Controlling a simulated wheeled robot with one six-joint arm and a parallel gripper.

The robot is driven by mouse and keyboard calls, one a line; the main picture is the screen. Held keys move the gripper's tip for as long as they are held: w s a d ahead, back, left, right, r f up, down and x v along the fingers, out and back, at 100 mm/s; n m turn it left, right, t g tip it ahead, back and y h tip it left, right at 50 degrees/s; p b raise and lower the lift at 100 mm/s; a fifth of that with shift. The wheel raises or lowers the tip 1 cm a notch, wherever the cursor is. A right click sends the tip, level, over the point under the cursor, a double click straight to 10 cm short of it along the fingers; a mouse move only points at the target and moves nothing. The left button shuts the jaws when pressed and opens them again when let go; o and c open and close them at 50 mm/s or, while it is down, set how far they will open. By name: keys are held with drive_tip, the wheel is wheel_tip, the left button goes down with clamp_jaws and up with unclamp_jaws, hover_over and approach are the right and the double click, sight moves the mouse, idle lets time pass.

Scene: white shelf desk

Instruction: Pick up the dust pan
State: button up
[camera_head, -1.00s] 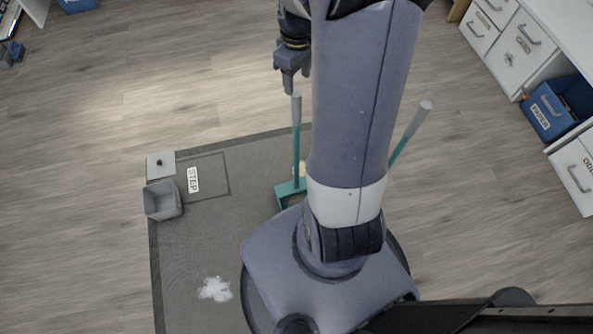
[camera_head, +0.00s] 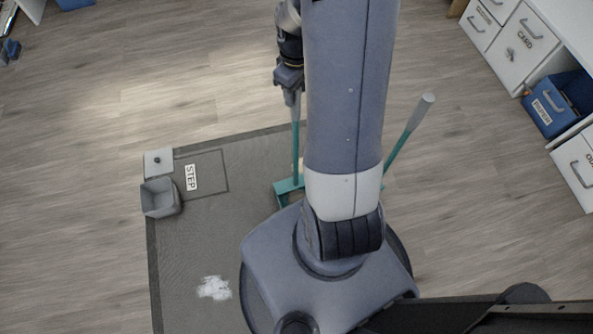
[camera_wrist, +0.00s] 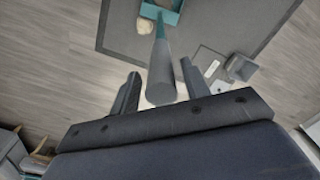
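The dust pan (camera_head: 285,188) is teal and stands on the dark mat, its upright teal handle ending in a grey grip. My arm hides part of it in the head view. In the wrist view the pan (camera_wrist: 166,12) is at the top, and its grey handle end (camera_wrist: 161,82) points toward the camera. My gripper (camera_head: 293,98) is at the top of this handle. In the wrist view my gripper (camera_wrist: 159,78) is open, with one finger on each side of the grip and small gaps showing.
A second teal handle with a grey end (camera_head: 408,130) leans right, behind my arm. A grey bin (camera_head: 160,198) stands at the mat's left edge by a "STEP" mark (camera_head: 191,177). White debris (camera_head: 214,288) lies on the mat (camera_head: 190,250). White drawers (camera_head: 520,40) are at right.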

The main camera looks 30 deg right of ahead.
clamp_jaws()
drive_tip(key=shift+r, duration=0.1)
wheel_tip(320, 180, up, 10)
drive_tip(key=shift+p, duration=1.25)
drive_tip(key=shift+c, duration=1.8)
unclamp_jaws()
clamp_jaws()
